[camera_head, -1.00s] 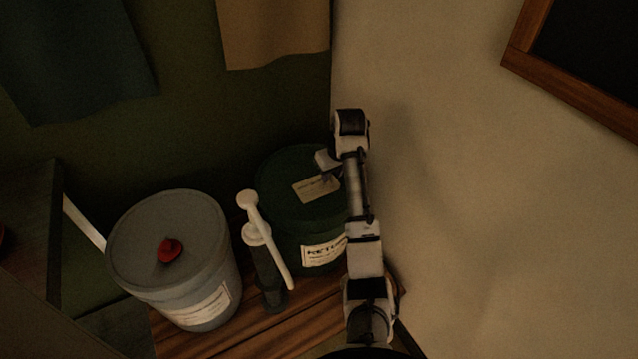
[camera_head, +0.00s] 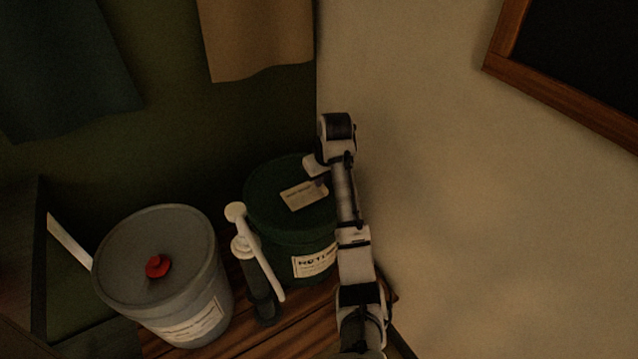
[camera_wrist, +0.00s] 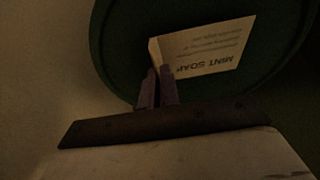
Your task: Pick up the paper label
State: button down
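The paper label (camera_head: 304,195) is a pale card on the lid of the dark green bucket (camera_head: 290,228). In the wrist view, the label (camera_wrist: 208,48) reads "MINT SOAP" upside down, and its near left edge looks bent up. My gripper (camera_wrist: 158,74) has its two dark fingers close together at that edge, which runs between the tips. The gripper looks shut on the label, with most of the label still over the lid. In the head view, my gripper (camera_head: 320,175) is above the lid's right side; its fingers are small and dark there.
A grey bucket (camera_head: 200,270) with a red knob (camera_head: 158,266) on its lid stands at left. A white-handled pump (camera_head: 258,270) stands between the buckets on a wooden shelf (camera_head: 290,318). A beige wall (camera_head: 440,180) is close on the right; cloths (camera_head: 258,40) hang behind.

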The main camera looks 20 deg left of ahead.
notch_tip(320, 180, up, 25)
jog(key=p, duration=0.7)
jog(key=shift+f, duration=0.15)
